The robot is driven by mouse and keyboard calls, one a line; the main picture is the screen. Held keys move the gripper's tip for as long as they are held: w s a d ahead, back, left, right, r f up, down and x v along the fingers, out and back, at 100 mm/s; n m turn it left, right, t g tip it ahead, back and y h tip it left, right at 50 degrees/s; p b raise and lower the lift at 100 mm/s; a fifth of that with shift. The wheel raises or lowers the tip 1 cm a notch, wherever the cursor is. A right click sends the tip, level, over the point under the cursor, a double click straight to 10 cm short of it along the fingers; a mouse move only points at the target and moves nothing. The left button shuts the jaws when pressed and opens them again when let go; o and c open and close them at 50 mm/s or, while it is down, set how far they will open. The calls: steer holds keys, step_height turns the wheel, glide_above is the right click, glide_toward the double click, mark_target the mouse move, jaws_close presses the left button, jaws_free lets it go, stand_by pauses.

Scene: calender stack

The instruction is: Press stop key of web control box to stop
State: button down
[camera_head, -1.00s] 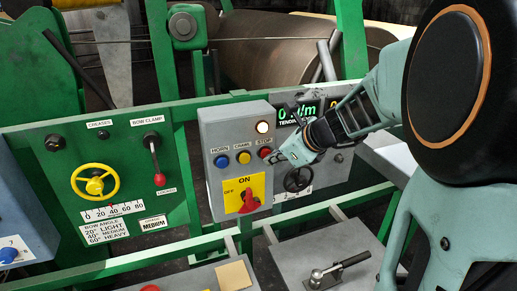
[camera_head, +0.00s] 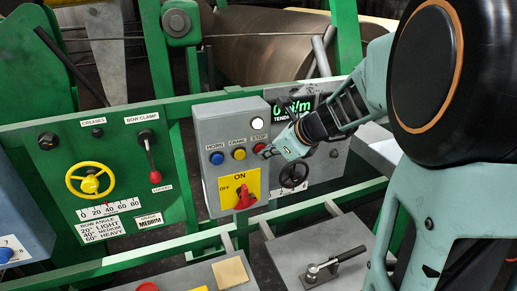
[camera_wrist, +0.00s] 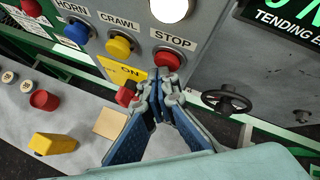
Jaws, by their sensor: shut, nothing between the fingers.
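The grey web control box (camera_head: 206,175) stands upright at the centre of the head view. Its red stop key (camera_head: 259,147) sits under the STOP label, right of the yellow crawl key (camera_head: 239,154) and blue horn key (camera_head: 217,158). My gripper (camera_head: 267,154) is shut and empty, with its tips just right of and below the stop key. In the wrist view, the closed fingertips (camera_wrist: 160,80) overlap the lower edge of the red stop key (camera_wrist: 168,59). I cannot tell whether they touch it.
A round lamp (camera_head: 257,124) above the stop key looks pale. A red rotary switch (camera_head: 244,198) sits on the yellow ON/OFF plate below. A green rail (camera_head: 150,256) runs in front.

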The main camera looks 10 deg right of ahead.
steer(key=shift+s, duration=0.15)
steer(key=shift+s+d, duration=0.2)
steer(key=shift+s, duration=0.6)
steer(key=shift+s, duration=0.1)
steer(key=s, duration=0.2)
steer(key=s+d, duration=0.1)
steer(key=s, duration=0.1)
steer(key=shift+s+b, duration=0.35)
steer(key=shift+b, duration=0.05)
